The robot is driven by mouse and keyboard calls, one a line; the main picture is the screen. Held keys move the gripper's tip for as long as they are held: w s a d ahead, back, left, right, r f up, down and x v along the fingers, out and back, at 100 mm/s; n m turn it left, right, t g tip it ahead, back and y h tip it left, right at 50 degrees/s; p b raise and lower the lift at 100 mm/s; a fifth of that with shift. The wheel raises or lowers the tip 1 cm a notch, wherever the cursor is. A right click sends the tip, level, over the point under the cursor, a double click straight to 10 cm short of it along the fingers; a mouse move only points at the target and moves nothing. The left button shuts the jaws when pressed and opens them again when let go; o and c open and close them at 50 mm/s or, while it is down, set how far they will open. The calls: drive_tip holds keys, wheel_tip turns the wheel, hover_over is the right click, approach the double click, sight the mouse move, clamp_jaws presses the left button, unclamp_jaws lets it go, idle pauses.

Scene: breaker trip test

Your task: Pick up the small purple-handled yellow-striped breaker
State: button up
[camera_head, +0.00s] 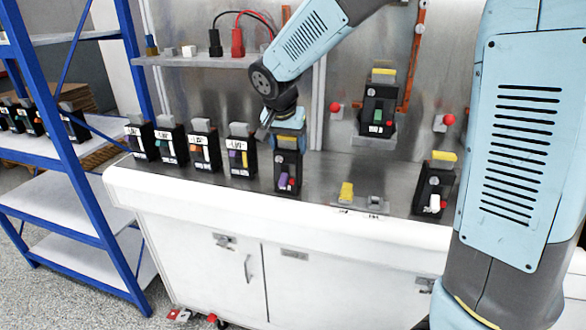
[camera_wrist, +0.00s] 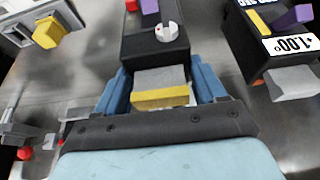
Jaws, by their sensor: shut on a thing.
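The black breaker with a purple handle (camera_head: 283,181) and a yellow stripe at its top stands upright on the grey bench top in the head view. My gripper (camera_head: 287,128) is above it, shut on its top part. In the wrist view the two blue fingers (camera_wrist: 158,90) sit on either side of the grey top block, with the yellow stripe (camera_wrist: 160,97) between them. The breaker's black body, white dial and purple handle (camera_wrist: 150,8) show beyond the fingers. I cannot tell whether its base touches the bench.
A similar breaker (camera_head: 241,155) with purple and yellow marks stands close on the left, in a row with several others. A yellow-topped breaker (camera_head: 434,187) stands at the right. A mount with a yellow block (camera_head: 346,192) lies between. A blue shelf rack (camera_head: 75,150) is at far left.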

clamp_jaws()
drive_tip(key=shift+r, duration=0.1)
idle(0.4)
